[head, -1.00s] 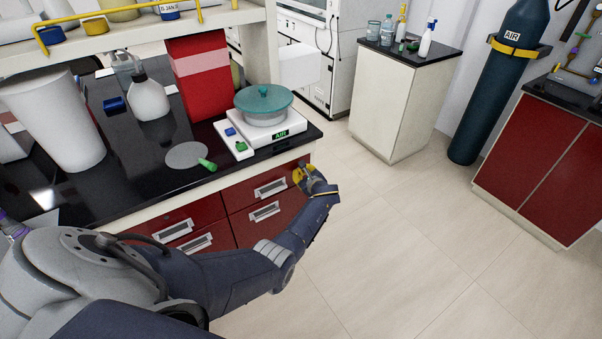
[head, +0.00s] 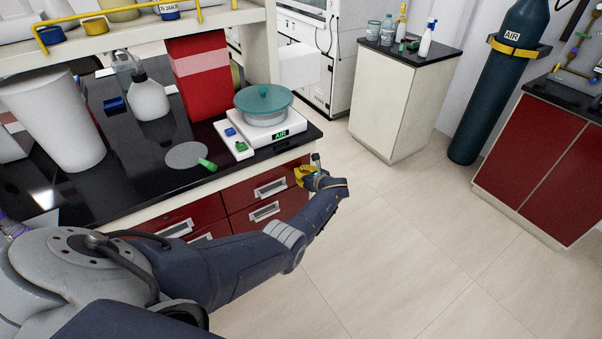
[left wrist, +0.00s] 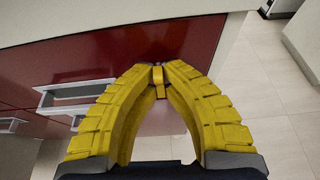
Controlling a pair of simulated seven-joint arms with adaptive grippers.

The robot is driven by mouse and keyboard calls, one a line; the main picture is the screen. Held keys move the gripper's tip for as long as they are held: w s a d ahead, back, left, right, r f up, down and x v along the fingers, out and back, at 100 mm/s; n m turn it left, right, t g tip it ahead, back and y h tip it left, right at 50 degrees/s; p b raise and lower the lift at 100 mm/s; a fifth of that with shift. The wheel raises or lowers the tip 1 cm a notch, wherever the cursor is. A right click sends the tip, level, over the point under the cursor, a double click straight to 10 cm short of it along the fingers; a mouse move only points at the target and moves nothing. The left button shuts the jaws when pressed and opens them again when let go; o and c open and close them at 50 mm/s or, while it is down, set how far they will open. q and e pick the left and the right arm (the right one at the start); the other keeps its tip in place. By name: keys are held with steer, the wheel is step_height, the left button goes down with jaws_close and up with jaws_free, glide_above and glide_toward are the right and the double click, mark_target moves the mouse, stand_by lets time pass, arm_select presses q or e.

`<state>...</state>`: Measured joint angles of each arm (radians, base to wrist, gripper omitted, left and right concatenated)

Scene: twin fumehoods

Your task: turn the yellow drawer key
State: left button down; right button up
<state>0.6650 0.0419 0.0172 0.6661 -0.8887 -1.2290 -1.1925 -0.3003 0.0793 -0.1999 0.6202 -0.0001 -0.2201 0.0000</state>
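My left gripper (head: 302,174) is at the right end of the upper red drawer front (head: 262,186), to the right of its handle. In the left wrist view its yellow fingers (left wrist: 158,76) lean together and their tips close around a small yellow piece, the yellow drawer key (left wrist: 159,91), against the dark red drawer front (left wrist: 170,38). The fingers hide much of the key, so its exact angle cannot be told. In the head view the key cannot be told apart from the yellow fingers. My right gripper is out of view.
The black bench top (head: 120,190) above the drawers holds a scale (head: 272,134) with a teal-lidded dish (head: 264,101), a white bottle (head: 149,98) and a red box (head: 199,80). Drawer handles (head: 270,188) jut out beside the gripper.

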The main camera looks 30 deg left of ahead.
arm_select(q)
steer(key=c, duration=1.5)
jaws_free()
steer(key=shift+v, duration=5.95)
steer(key=shift+r, duration=0.1)
